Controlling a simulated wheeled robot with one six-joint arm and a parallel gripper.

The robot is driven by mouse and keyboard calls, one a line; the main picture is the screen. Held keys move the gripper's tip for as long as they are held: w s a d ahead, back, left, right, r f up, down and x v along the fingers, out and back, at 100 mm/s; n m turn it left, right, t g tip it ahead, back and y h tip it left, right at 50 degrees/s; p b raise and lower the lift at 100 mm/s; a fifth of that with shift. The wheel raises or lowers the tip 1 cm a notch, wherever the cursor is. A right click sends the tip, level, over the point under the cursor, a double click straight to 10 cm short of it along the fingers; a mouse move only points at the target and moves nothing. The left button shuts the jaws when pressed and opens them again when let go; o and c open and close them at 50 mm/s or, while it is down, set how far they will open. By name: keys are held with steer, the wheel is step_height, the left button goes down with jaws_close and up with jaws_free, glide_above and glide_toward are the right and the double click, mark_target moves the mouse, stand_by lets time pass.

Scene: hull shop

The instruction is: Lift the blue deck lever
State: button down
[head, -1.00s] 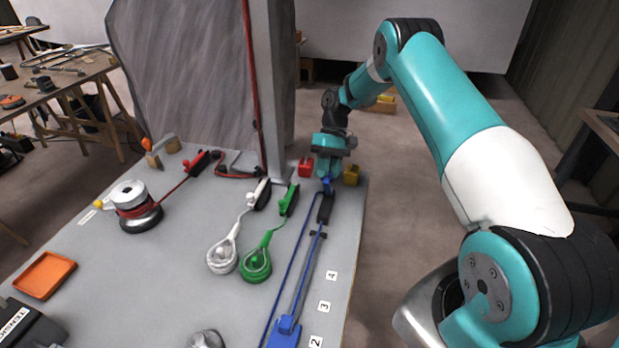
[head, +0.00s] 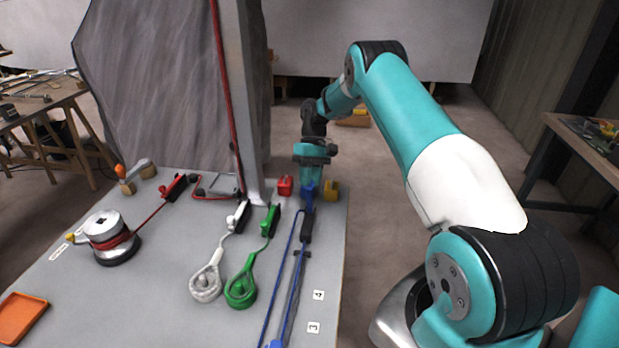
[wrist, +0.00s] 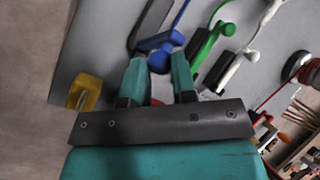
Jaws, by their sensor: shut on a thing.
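The blue deck lever (head: 309,188) belongs to a black clutch body (head: 307,226) near the right edge of the grey deck (head: 150,290). My gripper (head: 308,180) points down at it and is shut on its blue handle. In the wrist view, the two teal fingers (wrist: 160,78) stand on either side of the blue lever (wrist: 161,42). The fingers hide part of the lever, so its exact angle is unclear. A blue rope (head: 291,280) runs from the clutch toward the front of the deck.
Green (head: 271,220) and white (head: 238,216) levers are to the left, and a grey mast (head: 256,100) rises behind. Right of the deck is open floor.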

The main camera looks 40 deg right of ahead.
steer(key=shift+s+d+f, duration=0.2)
steer(key=shift+s+f, duration=0.05)
steer(key=shift+f, duration=0.5)
steer(key=c, duration=0.9)
jaws_free()
steer(key=shift+d, duration=0.2)
steer(key=shift+c, duration=0.2)
steer(key=shift+a, duration=0.25)
steer(key=shift+w+r, duration=0.1)
steer(key=shift+w, duration=0.15)
steer(key=shift+r, duration=0.15)
steer(key=p+v, duration=0.7)
steer(key=p, duration=0.2)
steer(key=shift+d+r, duration=0.15)
